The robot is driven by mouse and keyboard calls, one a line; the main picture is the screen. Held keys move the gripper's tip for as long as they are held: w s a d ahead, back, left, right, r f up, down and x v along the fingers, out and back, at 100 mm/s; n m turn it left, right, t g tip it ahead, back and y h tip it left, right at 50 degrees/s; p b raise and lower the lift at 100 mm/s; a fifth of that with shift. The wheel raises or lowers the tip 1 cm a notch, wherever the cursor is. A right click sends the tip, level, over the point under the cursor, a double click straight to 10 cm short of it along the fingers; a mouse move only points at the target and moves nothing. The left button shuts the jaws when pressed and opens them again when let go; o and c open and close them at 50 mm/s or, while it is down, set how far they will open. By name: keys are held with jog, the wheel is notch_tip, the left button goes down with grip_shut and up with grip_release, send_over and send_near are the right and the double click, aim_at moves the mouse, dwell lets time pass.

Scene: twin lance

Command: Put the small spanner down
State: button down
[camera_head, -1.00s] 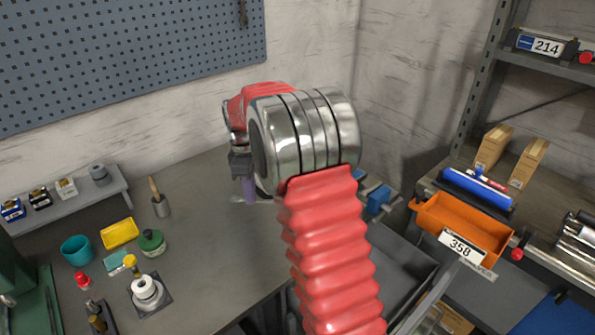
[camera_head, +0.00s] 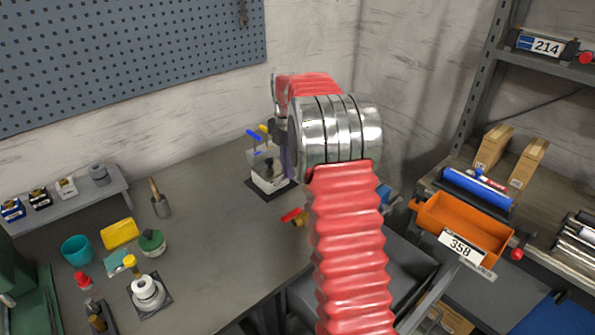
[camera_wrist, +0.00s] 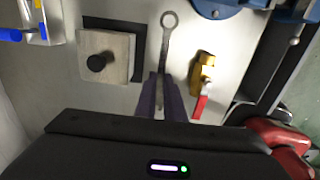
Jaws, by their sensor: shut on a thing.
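The small spanner (camera_wrist: 165,60) is a grey metal bar with a ring end pointing away from me in the wrist view. My gripper (camera_wrist: 162,84) is shut on its shaft between two purple fingers. The near end of the spanner is hidden between the fingers and behind the gripper body. The spanner is over the grey bench (camera_wrist: 228,50); I cannot tell whether it touches the surface. In the head view my arm hides the spanner and most of the gripper.
A pale block with a black knob (camera_wrist: 104,58) stands left of the spanner. A brass valve with a red handle (camera_wrist: 203,72) lies to its right, also in the head view (camera_head: 297,217). A blue tool (camera_wrist: 218,8) is at upper right. Bench (camera_head: 215,235) is clear left of my arm.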

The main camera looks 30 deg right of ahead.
send_over(289, 201)
jog(key=shift+w+f, duration=0.1)
jog(key=shift+f, duration=2.4)
jog(key=shift+f, duration=2.5)
jog(key=shift+f, duration=0.1)
jog(key=c, duration=1.8)
grip_release()
jog(key=shift+c, duration=0.2)
